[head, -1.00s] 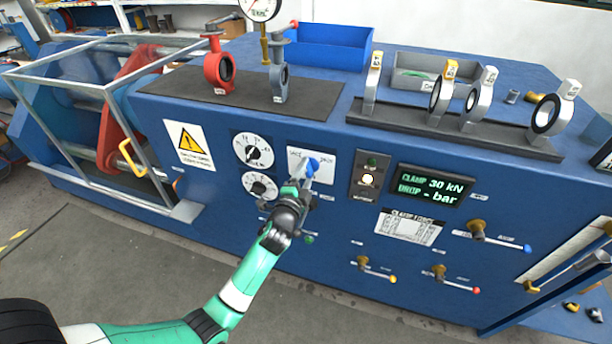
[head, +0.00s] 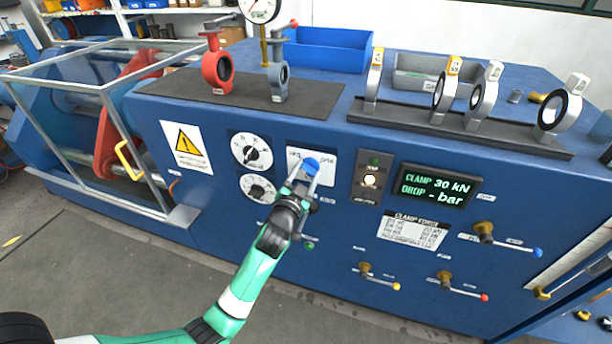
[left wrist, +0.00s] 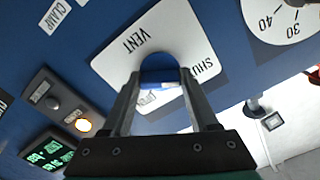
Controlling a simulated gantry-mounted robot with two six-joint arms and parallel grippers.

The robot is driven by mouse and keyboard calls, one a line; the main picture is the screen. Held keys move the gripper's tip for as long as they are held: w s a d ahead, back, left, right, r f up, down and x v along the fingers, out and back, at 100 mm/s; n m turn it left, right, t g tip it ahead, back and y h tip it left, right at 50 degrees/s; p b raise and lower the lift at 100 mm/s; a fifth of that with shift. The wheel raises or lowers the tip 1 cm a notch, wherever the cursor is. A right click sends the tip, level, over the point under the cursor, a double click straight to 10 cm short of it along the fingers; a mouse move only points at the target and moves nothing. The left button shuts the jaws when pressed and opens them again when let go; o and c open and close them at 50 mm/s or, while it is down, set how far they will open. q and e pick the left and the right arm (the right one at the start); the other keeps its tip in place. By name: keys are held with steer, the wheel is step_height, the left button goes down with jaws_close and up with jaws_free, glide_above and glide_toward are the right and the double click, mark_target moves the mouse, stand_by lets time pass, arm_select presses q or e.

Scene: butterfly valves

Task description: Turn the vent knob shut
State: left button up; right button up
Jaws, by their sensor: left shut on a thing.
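The vent knob (head: 312,165) is blue and sits on a white plate (head: 325,158) on the front of the blue bench. My left gripper (head: 304,178) is at the knob, its arm coming up from the lower left. In the left wrist view the knob (left wrist: 158,67) lies between the two fingers, and the gripper is shut on it. The plate (left wrist: 120,60) there reads VENT, and SHUT is partly hidden behind a finger. The fingers hide part of the knob, so its exact pointing is hard to tell. My right gripper is not in view.
Two dials (head: 251,152) are left of the plate. A button box (head: 371,178) and a green-lettered display (head: 436,187) are to the right. Several small levers (head: 462,288) stick out lower down. Red and grey valves (head: 217,68) stand on top. A framed cage (head: 110,85) is at left.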

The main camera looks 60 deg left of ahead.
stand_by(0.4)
arm_select(q)
steer(key=o, duration=1.4)
steer(key=shift+s+d, duration=0.2)
steer(key=shift+d, duration=0.05)
steer(key=p+v, duration=0.2)
steer(key=v, duration=0.9)
